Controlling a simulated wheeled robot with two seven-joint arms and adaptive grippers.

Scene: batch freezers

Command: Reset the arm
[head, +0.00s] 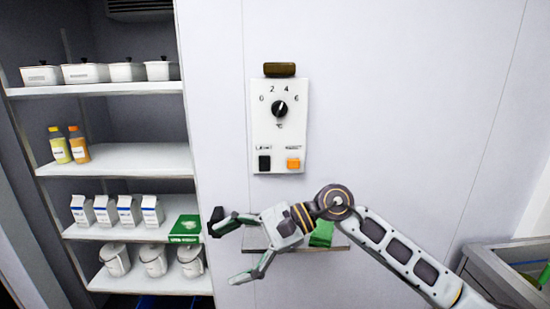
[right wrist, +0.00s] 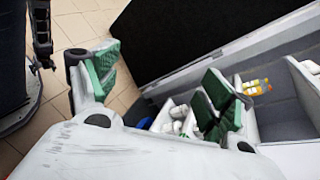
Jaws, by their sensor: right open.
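My right gripper (head: 232,250) is open and empty in the head view, its two fingers spread and pointing left, in front of the wall panel and the lower shelves. Its arm comes in from the lower right. In the right wrist view the same gripper (right wrist: 160,88) shows its two green-padded fingers wide apart with nothing between them.
A white control plate (head: 262,140) with a black dial (head: 279,108) and an orange button (head: 293,163) is on the wall above my right gripper. A small ledge (head: 258,240) with a green item (head: 322,233) is behind it. Left shelves hold pots, bottles (head: 78,144), cartons and a green box (head: 186,229).

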